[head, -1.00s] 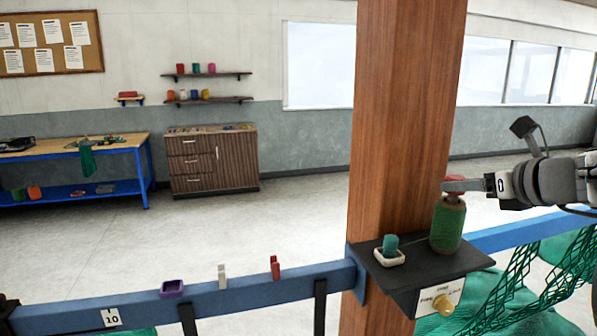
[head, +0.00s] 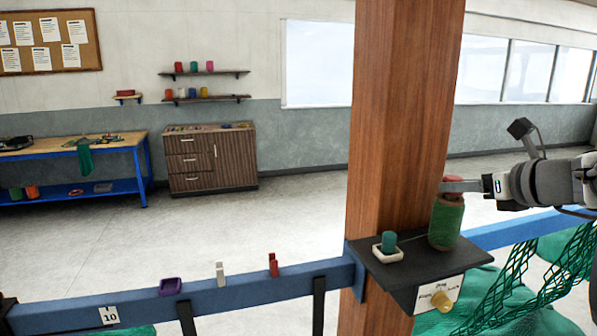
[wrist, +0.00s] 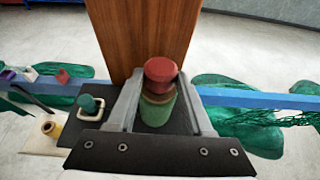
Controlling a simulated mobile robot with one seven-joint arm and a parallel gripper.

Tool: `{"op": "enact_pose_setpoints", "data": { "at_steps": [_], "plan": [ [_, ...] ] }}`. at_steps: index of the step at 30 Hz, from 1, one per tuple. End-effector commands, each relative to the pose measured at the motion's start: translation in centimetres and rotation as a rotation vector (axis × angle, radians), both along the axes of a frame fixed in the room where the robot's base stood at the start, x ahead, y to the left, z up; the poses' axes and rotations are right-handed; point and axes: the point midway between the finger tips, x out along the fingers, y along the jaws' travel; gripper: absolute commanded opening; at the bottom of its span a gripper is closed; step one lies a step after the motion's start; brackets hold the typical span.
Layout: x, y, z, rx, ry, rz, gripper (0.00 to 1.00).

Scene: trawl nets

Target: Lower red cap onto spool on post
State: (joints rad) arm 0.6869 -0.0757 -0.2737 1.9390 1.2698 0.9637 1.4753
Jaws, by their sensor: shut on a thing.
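The red cap (wrist: 161,70) is between my gripper's fingers in the wrist view, directly over the top of the green spool (wrist: 158,108). In the head view the cap (head: 453,181) sits at the spool's top, and I cannot tell whether a thin gap is left. The spool (head: 446,222) stands upright on the black shelf (head: 405,272) fixed to the wooden post (head: 405,120). My gripper (head: 455,186) reaches in from the right and is shut on the cap. The spool's inside is hidden.
A small teal spool (head: 389,241) stands in a white tray (head: 388,255) on the shelf's left, with a thread running toward the green spool. A brass knob (head: 441,299) is on the shelf front. Green netting (head: 555,270) hangs at the right. The blue rail (head: 240,290) carries clips.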

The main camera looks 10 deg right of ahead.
Motion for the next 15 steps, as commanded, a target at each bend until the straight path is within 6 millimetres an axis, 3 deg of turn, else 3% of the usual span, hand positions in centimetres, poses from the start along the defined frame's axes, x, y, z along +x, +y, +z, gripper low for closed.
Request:
{"op": "enact_pose_setpoints", "data": {
  "at_steps": [12,13,15],
  "plan": [
    [0.01,0.00,-0.53,0.000,0.000,0.000,0.00],
    [0.01,0.00,-0.53,0.000,0.000,0.000,0.56],
    [0.01,-0.01,-0.53,0.000,0.000,0.000,0.69]
  ]
}}
